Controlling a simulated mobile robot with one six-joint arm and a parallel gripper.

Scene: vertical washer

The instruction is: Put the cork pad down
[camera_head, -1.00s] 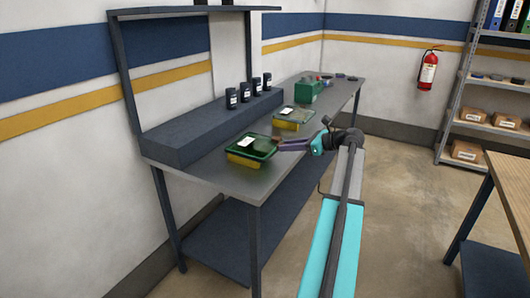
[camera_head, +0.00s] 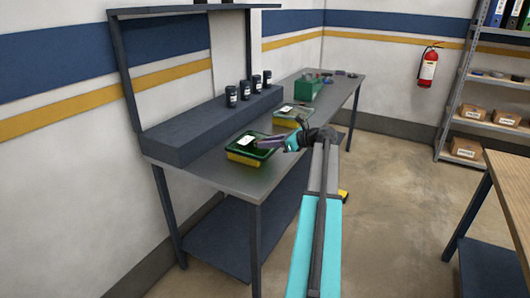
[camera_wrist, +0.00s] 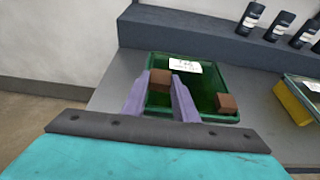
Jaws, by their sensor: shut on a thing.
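My gripper (camera_wrist: 166,82) has two purple fingers and is shut on a small brown cork pad (camera_wrist: 160,77). The pad shows between the fingertips in the wrist view, over a green tray (camera_wrist: 208,86) with a white label (camera_wrist: 185,65). A second brown block (camera_wrist: 227,103) is in the tray's right corner, clear of the fingers. In the head view my gripper (camera_head: 266,143) is over the green tray on its yellow base (camera_head: 243,160), at the near part of the bench. I cannot tell whether the held pad touches the tray floor.
The grey bench (camera_head: 205,173) has a raised dark ledge (camera_head: 190,135) with several black bottles (camera_head: 245,90) behind the tray. A second green-and-yellow tray (camera_head: 288,120) and a green box (camera_head: 306,90) stand farther along. A wooden table (camera_head: 505,185) is at right.

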